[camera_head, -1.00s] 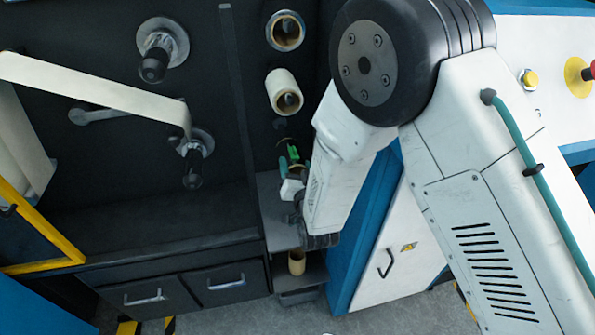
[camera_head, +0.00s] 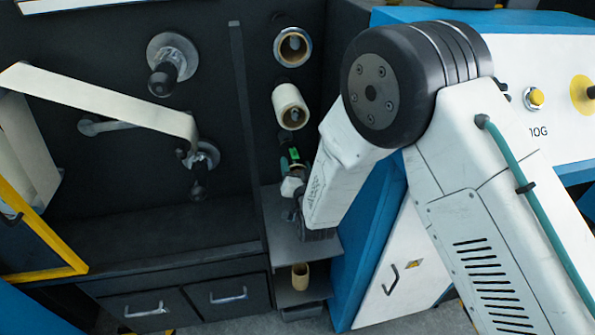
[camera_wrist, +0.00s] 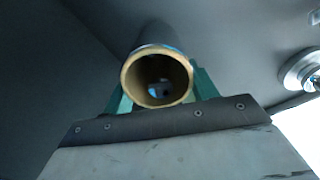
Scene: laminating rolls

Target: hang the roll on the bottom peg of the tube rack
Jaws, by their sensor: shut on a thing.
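A cardboard-coloured roll (camera_wrist: 130,79) is held between the green fingers of my gripper (camera_wrist: 160,92), its open end facing the wrist camera. Something small and bluish shows inside its bore; I cannot tell whether it is the peg. In the head view my gripper (camera_head: 291,160) is at the tube rack (camera_head: 265,120), just below the second roll, and my arm hides most of the held roll. The upper rack peg carries a roll (camera_head: 292,46) and the peg below it a cream roll (camera_head: 288,100). The bottom peg is not clearly visible.
A short tube (camera_head: 300,277) stands on the low shelf under my gripper. A grey shelf (camera_head: 300,245) lies above it. A dark divider (camera_head: 245,110) runs left of the rack, with shafts (camera_head: 165,75) beyond. A blue and white cabinet (camera_head: 400,265) stands to the right.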

